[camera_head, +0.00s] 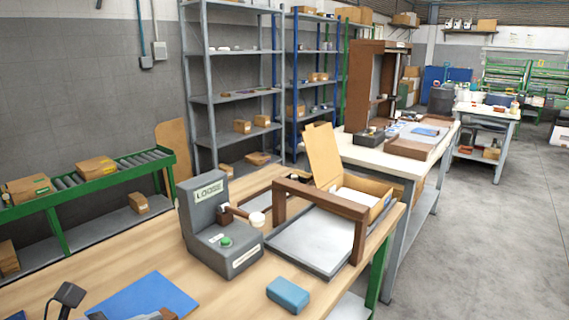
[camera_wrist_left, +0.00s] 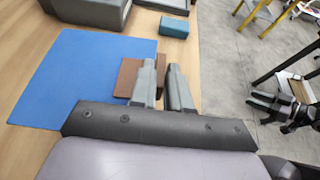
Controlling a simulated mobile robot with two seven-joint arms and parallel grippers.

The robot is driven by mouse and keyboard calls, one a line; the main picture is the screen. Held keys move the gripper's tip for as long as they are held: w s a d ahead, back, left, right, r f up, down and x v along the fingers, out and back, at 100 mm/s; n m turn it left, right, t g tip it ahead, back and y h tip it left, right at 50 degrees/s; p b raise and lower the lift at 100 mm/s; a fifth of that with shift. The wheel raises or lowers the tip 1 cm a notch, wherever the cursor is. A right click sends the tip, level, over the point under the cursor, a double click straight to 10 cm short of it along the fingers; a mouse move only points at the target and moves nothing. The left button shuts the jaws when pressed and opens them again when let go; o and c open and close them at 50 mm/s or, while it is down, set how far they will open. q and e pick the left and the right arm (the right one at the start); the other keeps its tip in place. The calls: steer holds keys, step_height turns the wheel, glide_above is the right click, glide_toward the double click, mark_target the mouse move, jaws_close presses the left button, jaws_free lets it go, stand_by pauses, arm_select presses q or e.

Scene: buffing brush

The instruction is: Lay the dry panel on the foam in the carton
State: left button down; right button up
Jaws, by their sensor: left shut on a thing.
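My left gripper (camera_wrist_left: 161,68) is shut on a small brown block (camera_wrist_left: 127,78), partly hidden by the fingers, by the right edge of a blue mat (camera_wrist_left: 65,75). The mat also shows in the head view (camera_head: 148,298). The open carton (camera_head: 378,208) stands at the bench's far end, its flap upright and a pale layer, seemingly foam, inside. In front of it, a pale grey plate (camera_head: 310,243) lies under a brown frame (camera_head: 318,194); I cannot tell whether it is the panel. A dark gripper-like part (camera_wrist_left: 285,105) shows at right in the wrist view, its jaws unclear.
A grey machine (camera_head: 215,225) labelled LOOSE, with a green button, stands left of the plate. A blue block (camera_head: 288,295) lies near the bench's front edge. A second bench (camera_head: 340,153) stands behind. A green roller conveyor (camera_head: 110,182) runs along the left wall.

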arm_select(q)
steer(key=shift+a+r+n+t+y, duration=0.2)
steer(key=shift+a+n+t+y, duration=0.15)
steer(key=shift+n+t+y, duration=0.25)
stand_by(0.7)
steer(key=shift+s+a, duration=0.1)
steer(key=shift+a, duration=0.05)
